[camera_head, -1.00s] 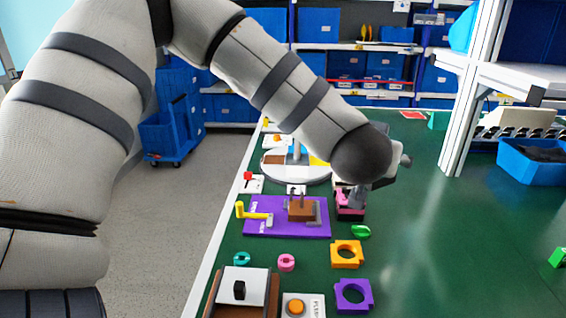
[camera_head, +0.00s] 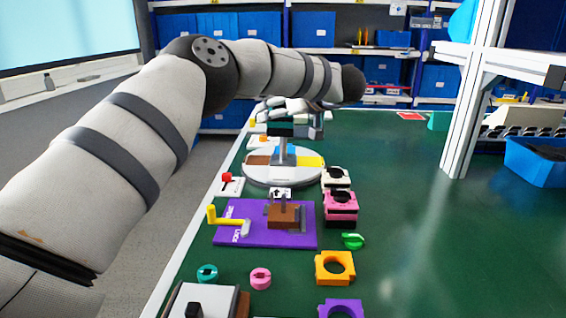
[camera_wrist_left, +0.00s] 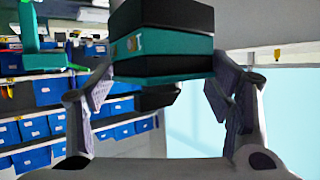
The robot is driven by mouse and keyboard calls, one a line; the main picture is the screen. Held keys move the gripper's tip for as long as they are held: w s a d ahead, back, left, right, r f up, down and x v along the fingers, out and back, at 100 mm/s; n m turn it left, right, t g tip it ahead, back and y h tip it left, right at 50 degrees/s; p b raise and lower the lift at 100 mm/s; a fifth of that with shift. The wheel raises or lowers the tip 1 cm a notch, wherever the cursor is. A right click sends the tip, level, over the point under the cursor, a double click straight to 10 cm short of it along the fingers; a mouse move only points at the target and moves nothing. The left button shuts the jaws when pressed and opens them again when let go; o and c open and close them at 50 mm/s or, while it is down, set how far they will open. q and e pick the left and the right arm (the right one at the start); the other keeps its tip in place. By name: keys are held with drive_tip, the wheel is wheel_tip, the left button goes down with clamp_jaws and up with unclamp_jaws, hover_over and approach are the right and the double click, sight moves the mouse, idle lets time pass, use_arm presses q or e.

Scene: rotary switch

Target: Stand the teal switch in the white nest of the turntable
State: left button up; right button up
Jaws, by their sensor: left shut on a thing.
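The teal switch (camera_head: 281,131), a block with a teal band between dark parts, hangs in my left gripper (camera_head: 290,118) above the turntable (camera_head: 262,177). In the left wrist view the teal switch (camera_wrist_left: 165,62) sits between the two fingers of my left gripper (camera_wrist_left: 160,88), which is shut on it. The turntable is a round white disc with brown, blue and yellow sections and a grey centre post. I cannot pick out its white nest against the white disc. My right gripper is out of view.
A purple board with a yellow handle (camera_head: 262,238) lies in front. The green table is clear at the right.

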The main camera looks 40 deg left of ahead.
use_arm(q)
wheel_tip(320, 180, down, 11)
drive_tip(key=shift+f, duration=0.15)
drive_tip(key=shift+f+b, duration=0.15)
drive_tip(key=shift+b, duration=0.15)
drive_tip(key=o, duration=1.8)
drive_tip(key=shift+o, duration=0.2)
drive_tip(key=shift+d+r, duration=0.25)
drive_tip(key=shift+r, duration=0.1)
drive_tip(key=p+v, duration=0.1)
drive_tip(key=v, duration=1)
drive_tip(key=shift+d, duration=0.2)
